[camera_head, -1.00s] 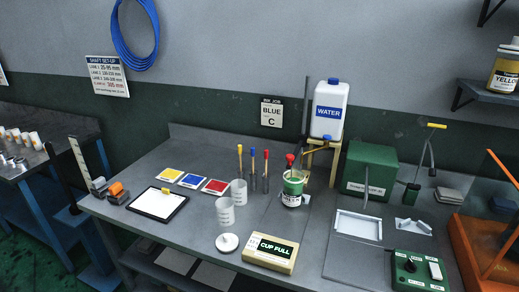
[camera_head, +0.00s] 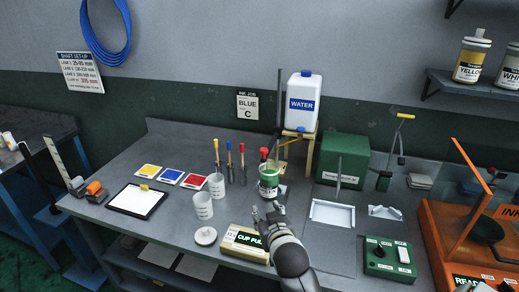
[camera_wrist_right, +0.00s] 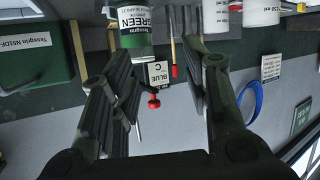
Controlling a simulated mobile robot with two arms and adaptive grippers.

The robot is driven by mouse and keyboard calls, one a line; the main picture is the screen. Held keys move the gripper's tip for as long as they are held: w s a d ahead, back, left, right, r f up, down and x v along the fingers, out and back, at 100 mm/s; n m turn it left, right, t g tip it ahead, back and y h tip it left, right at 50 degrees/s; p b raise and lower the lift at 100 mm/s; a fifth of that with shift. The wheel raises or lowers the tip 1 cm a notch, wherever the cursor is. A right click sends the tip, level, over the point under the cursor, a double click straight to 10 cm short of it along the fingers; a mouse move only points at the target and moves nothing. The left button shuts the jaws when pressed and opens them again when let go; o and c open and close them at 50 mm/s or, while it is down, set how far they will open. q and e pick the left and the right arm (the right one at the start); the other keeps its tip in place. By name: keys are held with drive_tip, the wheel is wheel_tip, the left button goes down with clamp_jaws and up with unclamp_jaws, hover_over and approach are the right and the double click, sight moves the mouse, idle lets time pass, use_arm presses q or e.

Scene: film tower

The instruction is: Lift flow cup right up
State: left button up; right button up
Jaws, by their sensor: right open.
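I take the flow cup to be the piece with the red knob (camera_head: 264,153) that sticks up from the green-labelled can (camera_head: 268,187) on the bench; its lower part is hidden in the can. The red knob (camera_wrist_right: 154,103) also shows in the right wrist view, below the upside-down can (camera_wrist_right: 135,25). My right gripper (camera_head: 266,208) is in front of the can, above the box marked CUP FULL (camera_head: 243,241). In the wrist view its fingers (camera_wrist_right: 160,85) are spread, with the knob beyond them and nothing held. My left gripper is out of view.
Two white cups (camera_head: 203,207) and a white lid (camera_head: 205,236) stand left of the can. Tools with coloured handles (camera_head: 229,160) stand behind. A white water container (camera_head: 304,102) is on a stand behind the can. A green box (camera_head: 341,160) and a white tray (camera_head: 332,214) are to the right.

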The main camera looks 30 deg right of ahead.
sight(264, 151)
drive_tip(key=w+d+r+m+t+h, duration=0.25)
drive_tip(key=w+d+r, duration=0.35)
drive_tip(key=r, duration=0.4)
drive_tip(key=shift+t+h, duration=0.35)
drive_tip(key=shift+w+a+f+p+x, duration=0.15)
drive_tip(key=shift+a+p+x, duration=0.15)
drive_tip(key=shift+x, duration=1.5)
drive_tip(key=shift+w+a+p+x, duration=0.15)
drive_tip(key=shift+p+x, duration=0.3)
drive_tip(key=shift+x, duration=1.4)
drive_tip(key=shift+w+a+f+p+x, duration=0.1)
drive_tip(key=shift+a+p+x, duration=0.25)
drive_tip(key=shift+x, duration=1.45)
clamp_jaws()
